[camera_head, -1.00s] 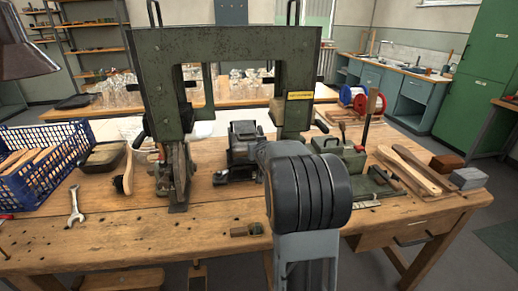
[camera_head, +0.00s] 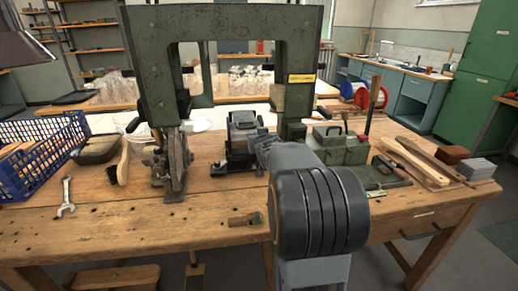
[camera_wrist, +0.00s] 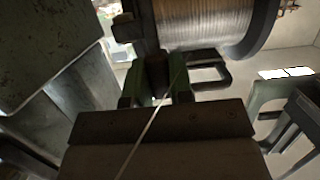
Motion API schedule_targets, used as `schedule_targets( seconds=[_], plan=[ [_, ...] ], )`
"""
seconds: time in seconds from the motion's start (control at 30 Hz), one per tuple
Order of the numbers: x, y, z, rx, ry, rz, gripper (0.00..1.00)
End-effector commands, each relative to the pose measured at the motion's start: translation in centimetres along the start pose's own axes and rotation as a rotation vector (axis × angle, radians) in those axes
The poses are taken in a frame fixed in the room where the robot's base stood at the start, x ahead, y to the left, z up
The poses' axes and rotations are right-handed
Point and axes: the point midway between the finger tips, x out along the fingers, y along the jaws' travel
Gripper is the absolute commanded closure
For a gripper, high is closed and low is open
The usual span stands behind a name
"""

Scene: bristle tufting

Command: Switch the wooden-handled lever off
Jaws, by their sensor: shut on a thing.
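The wooden-handled lever (camera_head: 374,96) stands nearly upright at the right of the bench, with a red lower part, behind the small green machine (camera_head: 342,148). In the head view my gripper is hidden behind my dark wrist, which reaches toward the right post of the green frame. In the wrist view my gripper (camera_wrist: 157,82) is shut on a dark brown piece that I cannot identify. A thin pale wire crosses in front of it. The lever cannot be made out in the wrist view.
The tall green frame (camera_head: 220,18) spans the bench. A black machine (camera_head: 245,140) stands under it. A spool of wire (camera_wrist: 205,22) is close beyond my gripper. A blue crate (camera_head: 45,155) and a wrench (camera_head: 66,197) are at left, wooden strips (camera_head: 420,162) at right.

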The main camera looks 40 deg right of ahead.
Motion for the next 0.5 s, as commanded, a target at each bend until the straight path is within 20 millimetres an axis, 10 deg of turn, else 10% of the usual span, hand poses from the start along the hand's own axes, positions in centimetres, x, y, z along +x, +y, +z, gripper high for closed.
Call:
schedule_targets(
  seconds=[0.5],
  plan=[
    [-1.8,0.0,1.2,0.000,0.216,-0.001,1.00]
  ],
)
